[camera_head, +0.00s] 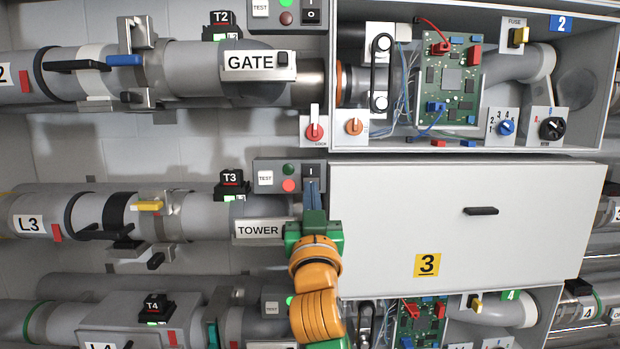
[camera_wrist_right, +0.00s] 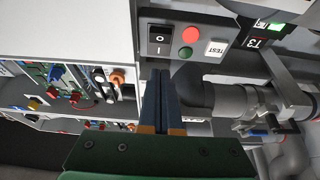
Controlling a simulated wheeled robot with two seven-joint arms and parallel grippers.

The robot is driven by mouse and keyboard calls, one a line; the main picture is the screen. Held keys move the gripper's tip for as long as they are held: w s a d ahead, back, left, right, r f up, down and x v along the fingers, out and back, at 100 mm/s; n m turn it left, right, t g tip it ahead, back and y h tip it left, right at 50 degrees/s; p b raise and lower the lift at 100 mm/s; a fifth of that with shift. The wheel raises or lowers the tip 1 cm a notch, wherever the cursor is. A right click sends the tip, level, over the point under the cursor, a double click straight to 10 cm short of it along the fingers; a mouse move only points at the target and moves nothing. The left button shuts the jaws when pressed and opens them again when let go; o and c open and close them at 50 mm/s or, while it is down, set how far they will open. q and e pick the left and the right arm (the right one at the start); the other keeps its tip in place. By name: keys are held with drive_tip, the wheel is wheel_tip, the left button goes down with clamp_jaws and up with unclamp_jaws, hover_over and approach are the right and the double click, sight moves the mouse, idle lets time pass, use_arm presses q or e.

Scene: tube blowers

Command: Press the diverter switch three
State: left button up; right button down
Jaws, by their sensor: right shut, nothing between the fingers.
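The row-three control panel (camera_head: 276,163) sits beside the white box door marked 3 (camera_head: 400,205). Its black I/O rocker switch (camera_head: 311,171) is partly hidden by my right gripper (camera_head: 312,186). In the right wrist view the whole rocker (camera_wrist_right: 158,40) shows, with a green button (camera_wrist_right: 184,52), a red button (camera_wrist_right: 191,34) and a TEST label (camera_wrist_right: 215,48) beside it. My right gripper (camera_wrist_right: 160,73) is shut and empty, its blue-grey fingertips just below the rocker in that view. I cannot tell whether they touch it. My left gripper is not in view.
The TOWER plate (camera_head: 260,230) and black T3 unit (camera_head: 231,184) are left of my right gripper. An open box (camera_head: 600,140) with a circuit board is above the closed door. Row two's GATE plate (camera_head: 258,65) and row four's T4 unit (camera_head: 156,309) carry similar parts.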

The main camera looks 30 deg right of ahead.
sight(309, 179)
drive_tip(key=w+d, duration=0.1)
drive_tip(key=w+d+p, duration=0.1)
drive_tip(key=w, duration=0.1)
drive_tip(key=shift+w+f, duration=0.15)
drive_tip(key=shift+f, duration=0.05)
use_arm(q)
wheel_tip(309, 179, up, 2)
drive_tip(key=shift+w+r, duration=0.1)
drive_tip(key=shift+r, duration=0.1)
use_arm(e)
drive_tip(key=shift+w+d+f, duration=0.3)
drive_tip(key=shift+w+f, duration=0.05)
drive_tip(key=shift+w, duration=0.1)
